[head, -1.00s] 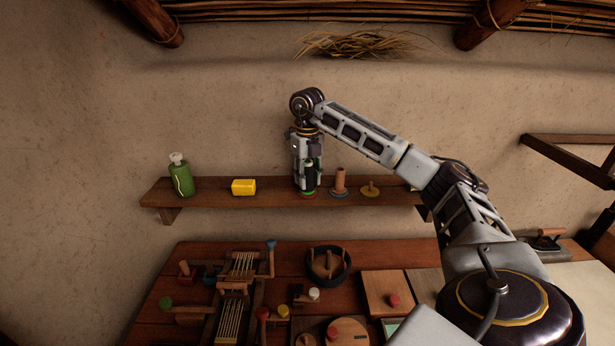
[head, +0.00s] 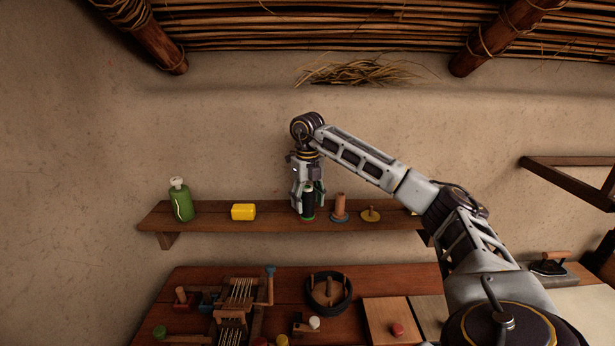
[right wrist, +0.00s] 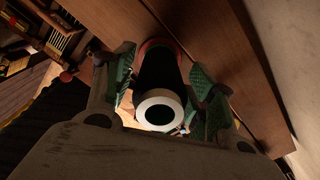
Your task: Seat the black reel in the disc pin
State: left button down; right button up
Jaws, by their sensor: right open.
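The black reel (head: 308,202) stands upright on the shelf, on a small coloured base. In the right wrist view the reel (right wrist: 158,75) shows its pale ring top with a dark hole, and a reddish rim (right wrist: 157,43) at its far end. My right gripper (head: 307,207) points down over the reel. Its green-padded fingers are open on either side of it; contact is not clear. My left gripper is not in view.
A brown spool on a blue-grey disc (head: 339,208) stands between the reel and the yellow disc. The table below is crowded with wooden fixtures.

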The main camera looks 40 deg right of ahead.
notch_tip(320, 180, up, 3)
jog(key=shift+f, duration=0.2)
jog(key=shift+r, duration=1.5)
notch_tip(320, 180, up, 6)
jog(key=p, duration=0.3)
jog(key=shift+a+f, duration=0.1)
